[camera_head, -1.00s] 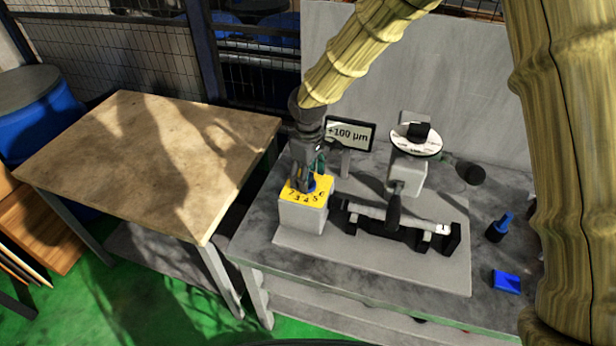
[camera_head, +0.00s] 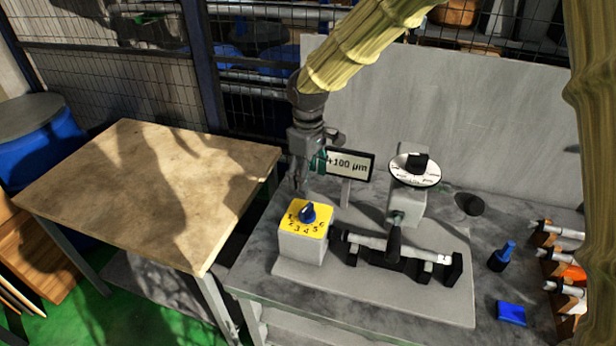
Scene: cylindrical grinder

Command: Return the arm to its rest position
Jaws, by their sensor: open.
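My gripper (camera_head: 299,184) hangs at the end of my bamboo-textured arm, above and behind the yellow-topped dial box (camera_head: 303,250). It is open, empty and apart from the blue knob (camera_head: 308,212) on that box. The box's top carries numbers around the knob. My arm comes in from the top of the picture, and another part of it fills the right edge.
The grinder (camera_head: 400,254) stands right of the box, with a round white dial (camera_head: 414,169) behind it. A display (camera_head: 349,163) reading +100 µm is close to my gripper. A blue block (camera_head: 511,313) and bottle (camera_head: 502,256) lie right. The wooden table (camera_head: 150,190) is bare.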

